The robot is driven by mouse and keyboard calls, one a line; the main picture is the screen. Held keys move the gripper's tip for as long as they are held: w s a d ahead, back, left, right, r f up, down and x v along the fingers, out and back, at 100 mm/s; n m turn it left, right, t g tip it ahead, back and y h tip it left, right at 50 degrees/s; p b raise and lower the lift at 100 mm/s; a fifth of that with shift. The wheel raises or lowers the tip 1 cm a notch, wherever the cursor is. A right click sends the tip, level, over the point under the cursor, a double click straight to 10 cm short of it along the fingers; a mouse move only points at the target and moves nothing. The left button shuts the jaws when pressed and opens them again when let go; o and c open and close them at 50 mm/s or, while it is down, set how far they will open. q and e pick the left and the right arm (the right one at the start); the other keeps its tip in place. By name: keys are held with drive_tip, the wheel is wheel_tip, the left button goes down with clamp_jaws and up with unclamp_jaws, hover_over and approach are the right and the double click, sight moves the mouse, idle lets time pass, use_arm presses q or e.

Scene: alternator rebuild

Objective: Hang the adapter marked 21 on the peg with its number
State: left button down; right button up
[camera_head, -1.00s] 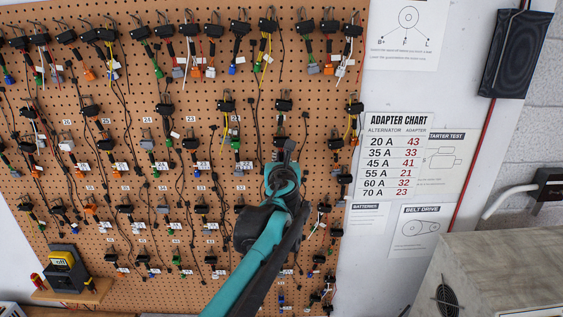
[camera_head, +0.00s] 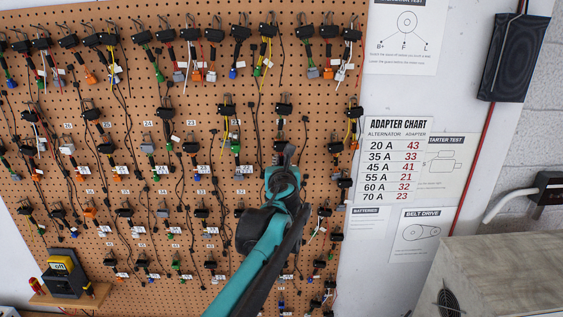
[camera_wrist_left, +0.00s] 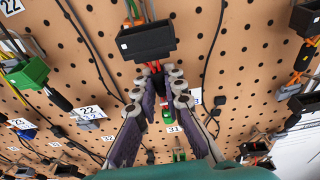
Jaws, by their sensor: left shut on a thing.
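In the head view my left gripper (camera_head: 289,152) is up against the right half of the pegboard, below a black adapter box (camera_head: 283,110). In the left wrist view its fingers (camera_wrist_left: 165,85) are closed together, with red wires between the tips. A green piece (camera_wrist_left: 167,114) shows lower between the fingers. I cannot read a 21 on any tag here. The gripper hides part of the board. My right gripper is not in view.
The pegboard (camera_head: 215,95) is crowded with hanging adapters and dangling cables around the gripper. The adapter chart (camera_head: 398,158) is on the wall to the right, above a grey bench unit (camera_head: 500,275).

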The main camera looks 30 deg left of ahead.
use_arm(q)
drive_tip(key=c, duration=1.5)
unclamp_jaws()
drive_tip(key=shift+c, duration=0.2)
drive_tip(key=shift+s+d, duration=0.2)
drive_tip(key=shift+s, duration=0.1)
drive_tip(key=v, duration=1.1)
drive_tip(key=shift+s+d+r, duration=0.1)
